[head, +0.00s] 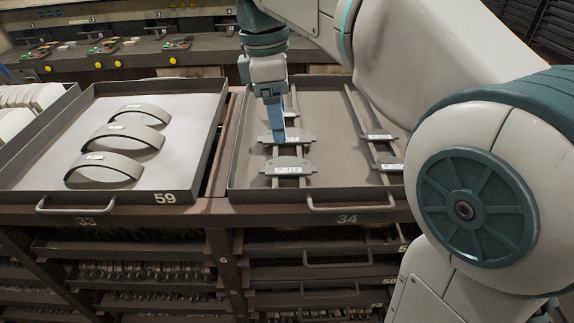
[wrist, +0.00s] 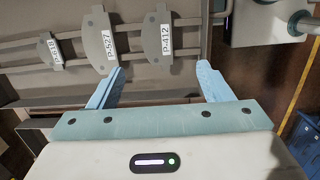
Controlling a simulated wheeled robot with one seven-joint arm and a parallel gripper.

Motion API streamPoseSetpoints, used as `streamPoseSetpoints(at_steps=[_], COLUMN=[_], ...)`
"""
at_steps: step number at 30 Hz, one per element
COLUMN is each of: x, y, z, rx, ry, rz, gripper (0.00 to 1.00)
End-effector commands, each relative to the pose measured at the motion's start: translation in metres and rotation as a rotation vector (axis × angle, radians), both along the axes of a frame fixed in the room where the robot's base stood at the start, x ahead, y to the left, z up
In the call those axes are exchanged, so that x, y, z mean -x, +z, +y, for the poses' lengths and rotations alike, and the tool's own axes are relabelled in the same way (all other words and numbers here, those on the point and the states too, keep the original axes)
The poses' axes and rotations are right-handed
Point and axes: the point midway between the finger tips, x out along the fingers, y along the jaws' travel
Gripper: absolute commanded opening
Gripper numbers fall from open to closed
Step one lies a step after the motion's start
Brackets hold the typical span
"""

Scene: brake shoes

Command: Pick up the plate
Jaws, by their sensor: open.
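Several flat grey plates with white labels lie across a pair of rails in the right-hand tray (head: 330,197). In the head view, one plate (head: 287,167) is nearest the tray's front, and another (head: 300,136) lies behind it, partly hidden by my gripper (head: 278,138). In the wrist view, my gripper (wrist: 162,69) is open and empty. The plate labelled P-412 (wrist: 153,28) lies ahead of the gap between its fingers. Plate P-527 (wrist: 97,52) is left of it, and a smaller plate (wrist: 45,50) is further left.
More plates (head: 378,135) lie on a second pair of rails at the tray's right, partly behind my arm. The left tray (head: 195,165) holds curved brake shoes (head: 105,168). Raised tray walls and front handles border the area. A control bench (head: 120,62) stands behind.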

Motion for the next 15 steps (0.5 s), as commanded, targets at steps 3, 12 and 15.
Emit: streamPoseSetpoints(at_steps=[3, 12, 15], x=[0.0, 0.0, -0.001], y=[-0.022, -0.046, -0.055], z=[-0.004, -0.005, -0.007], rx=[0.002, 0.0, 0.001], ry=[-0.002, 0.001, 0.002], rz=[0.004, 0.001, 0.002], gripper=[0.73, 0.73, 0.73])
